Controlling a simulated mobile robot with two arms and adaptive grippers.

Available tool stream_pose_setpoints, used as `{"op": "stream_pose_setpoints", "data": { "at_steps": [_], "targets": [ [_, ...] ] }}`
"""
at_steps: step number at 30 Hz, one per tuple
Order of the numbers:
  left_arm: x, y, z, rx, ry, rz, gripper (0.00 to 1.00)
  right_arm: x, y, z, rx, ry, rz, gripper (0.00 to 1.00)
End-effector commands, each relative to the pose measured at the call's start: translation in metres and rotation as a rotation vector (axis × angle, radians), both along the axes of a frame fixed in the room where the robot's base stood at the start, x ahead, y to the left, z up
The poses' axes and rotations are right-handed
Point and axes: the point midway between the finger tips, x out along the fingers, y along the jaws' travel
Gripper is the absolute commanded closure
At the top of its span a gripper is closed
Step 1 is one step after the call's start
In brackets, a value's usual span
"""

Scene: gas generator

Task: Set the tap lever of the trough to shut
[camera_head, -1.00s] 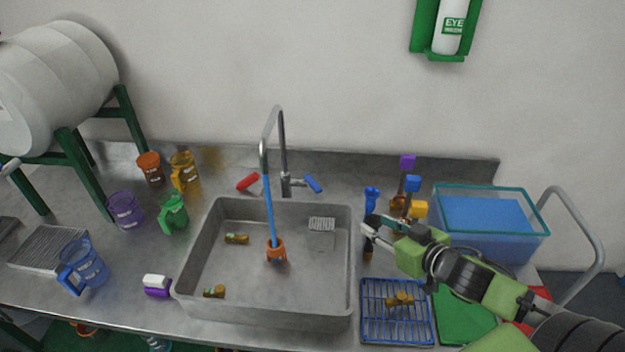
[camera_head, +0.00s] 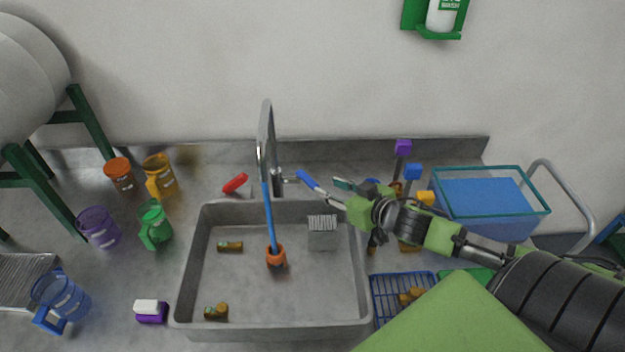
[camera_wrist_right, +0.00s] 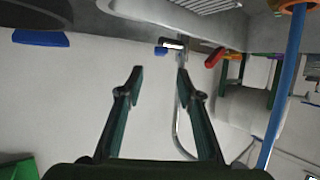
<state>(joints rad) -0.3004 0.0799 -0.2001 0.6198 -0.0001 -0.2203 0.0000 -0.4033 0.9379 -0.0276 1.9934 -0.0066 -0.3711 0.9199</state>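The tap (camera_head: 277,180) stands behind the sink trough (camera_head: 190,270), with a red lever (camera_head: 235,183) on its left and a blue lever (camera_head: 308,179) on its right. A blue stream (camera_head: 269,215) runs from the spout to an orange piece (camera_head: 276,257) in the trough. My right gripper (camera_head: 338,190) is just right of the blue lever, apart from it. In the right wrist view my right gripper (camera_wrist_right: 160,77) is open and empty; the blue lever (camera_wrist_right: 161,51) shows beyond the fingertips, and the red lever (camera_wrist_right: 214,57) is to its right. My left gripper is not in view.
Purple, blue and yellow topped items (camera_head: 412,172) stand behind my right forearm, near a clear blue bin (camera_head: 490,205). A blue rack (camera_head: 390,295) is right of the trough. Several coloured jugs (camera_head: 155,225) stand left. The wall is close behind the tap.

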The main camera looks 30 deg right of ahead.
Motion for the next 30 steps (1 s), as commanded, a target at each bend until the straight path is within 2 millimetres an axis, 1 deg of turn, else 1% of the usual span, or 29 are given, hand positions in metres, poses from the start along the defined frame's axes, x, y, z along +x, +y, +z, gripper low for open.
{"op": "stream_pose_setpoints", "data": {
  "at_steps": [1,15,18,22,30],
  "targets": [
    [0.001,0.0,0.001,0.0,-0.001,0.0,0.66,0.008,0.0,0.0,-0.001,-0.003,-0.001,0.67],
    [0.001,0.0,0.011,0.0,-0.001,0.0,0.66,0.065,0.004,-0.025,0.001,-0.002,-0.001,0.67],
    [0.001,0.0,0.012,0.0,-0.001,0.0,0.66,0.073,0.004,-0.029,0.0,-0.001,-0.002,0.67],
    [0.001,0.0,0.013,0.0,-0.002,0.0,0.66,0.079,0.005,-0.032,0.0,0.0,0.0,0.67],
    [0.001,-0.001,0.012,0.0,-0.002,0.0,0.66,0.08,0.005,-0.033,-0.001,0.0,0.0,0.67]
  ]
}}
